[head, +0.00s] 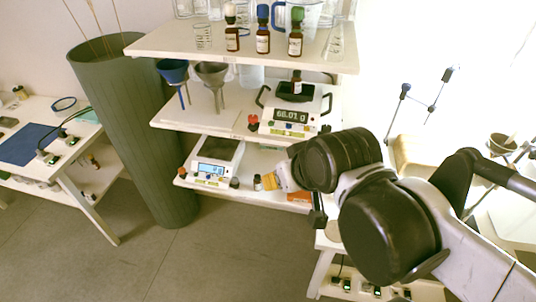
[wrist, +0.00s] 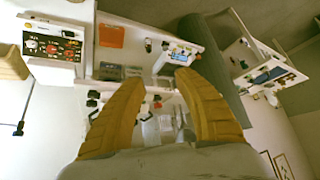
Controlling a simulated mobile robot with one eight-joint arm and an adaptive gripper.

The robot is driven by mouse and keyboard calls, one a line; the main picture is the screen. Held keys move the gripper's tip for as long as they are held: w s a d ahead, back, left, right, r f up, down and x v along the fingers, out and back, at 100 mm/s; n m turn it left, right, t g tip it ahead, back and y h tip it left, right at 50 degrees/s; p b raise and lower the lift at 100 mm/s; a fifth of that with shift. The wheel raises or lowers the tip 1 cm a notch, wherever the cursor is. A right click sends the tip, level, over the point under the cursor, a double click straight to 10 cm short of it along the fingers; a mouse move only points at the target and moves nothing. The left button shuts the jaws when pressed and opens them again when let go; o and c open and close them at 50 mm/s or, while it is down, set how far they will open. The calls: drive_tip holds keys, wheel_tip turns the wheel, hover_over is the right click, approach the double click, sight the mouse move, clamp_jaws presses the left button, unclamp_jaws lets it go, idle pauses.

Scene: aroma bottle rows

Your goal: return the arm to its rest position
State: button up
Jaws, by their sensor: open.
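My gripper (head: 271,183) is at the end of my bent arm in the head view, in front of the lower shelf of the white rack. Its yellow fingers show large in the wrist view (wrist: 157,80), spread apart with nothing between them. Three brown aroma bottles stand on the top shelf: one with a white cap (head: 232,38), one with a blue cap (head: 263,38) and one with a green cap (head: 295,40). A further small brown bottle (head: 296,84) is at the scale reading 66.01 g (head: 291,115) on the middle shelf.
A second scale (head: 212,170) stands on the lower shelf, left of my gripper. Funnels on stands (head: 212,76) are on the middle shelf. A tall green bin (head: 135,130) stands left of the rack, with a side table (head: 84,185) beyond. The floor (head: 170,265) in front is clear.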

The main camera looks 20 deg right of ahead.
drive_tip(key=shift+s+d+f+g, duration=0.1)
drive_tip(key=shift+s+f+g, duration=0.2)
drive_tip(key=shift+s, duration=0.5)
drive_tip(key=shift+f, duration=0.1)
wheel_tip(320, 180, down, 4)
drive_tip(key=b, duration=0.4)
